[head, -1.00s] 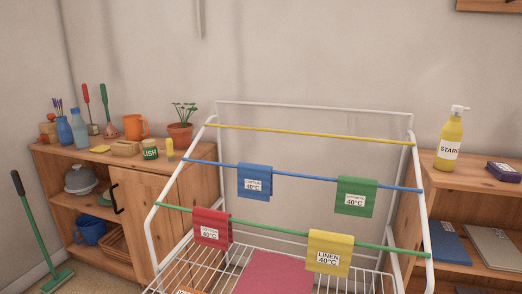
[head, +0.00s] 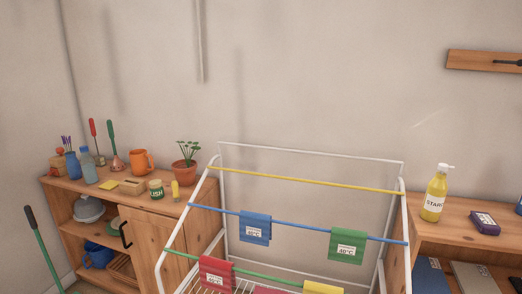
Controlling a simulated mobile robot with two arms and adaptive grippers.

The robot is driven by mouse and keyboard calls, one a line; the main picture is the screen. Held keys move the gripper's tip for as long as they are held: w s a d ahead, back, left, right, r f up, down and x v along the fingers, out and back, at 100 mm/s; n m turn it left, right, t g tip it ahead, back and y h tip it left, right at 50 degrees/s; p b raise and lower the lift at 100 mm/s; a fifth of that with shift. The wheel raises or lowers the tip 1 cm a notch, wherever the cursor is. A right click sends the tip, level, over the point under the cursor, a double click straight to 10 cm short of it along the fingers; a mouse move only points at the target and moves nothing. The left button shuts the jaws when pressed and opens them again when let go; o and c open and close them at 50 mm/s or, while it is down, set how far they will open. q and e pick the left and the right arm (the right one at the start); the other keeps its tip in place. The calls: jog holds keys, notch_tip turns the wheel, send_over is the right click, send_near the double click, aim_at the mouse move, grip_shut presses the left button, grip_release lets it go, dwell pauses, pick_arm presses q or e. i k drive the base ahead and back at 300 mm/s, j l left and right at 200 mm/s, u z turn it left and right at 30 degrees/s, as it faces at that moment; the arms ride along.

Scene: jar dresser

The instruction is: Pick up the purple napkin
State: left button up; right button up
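A small dark purple block-like item (head: 484,223) with a pale label lies on top of the right wooden shelf, to the right of a yellow bottle. I cannot tell whether it is a folded napkin or a box. No cloth on the drying rack is purple. A blue cloth (head: 255,228) and a green cloth (head: 347,246) hang on the blue bar. A red cloth (head: 216,273) and a yellow cloth (head: 322,287), cut off below, hang on the green bar. Neither gripper is in view.
The white drying rack (head: 312,151) stands between the left cabinet (head: 155,240) and the right shelf (head: 455,236). A yellow pump bottle (head: 434,195) stands on the right shelf. A plant pot (head: 185,172) and an orange mug (head: 142,161) stand on the cabinet. A green-handled broom (head: 45,250) leans left.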

aim_at(485, 223)
jog(key=z, duration=1.45)
jog(key=u, duration=0.25)
jog(key=i+l+u, duration=0.2)
jog(key=u, duration=0.15)
jog(key=i+l+u, duration=0.5)
jog(key=u, duration=0.2)
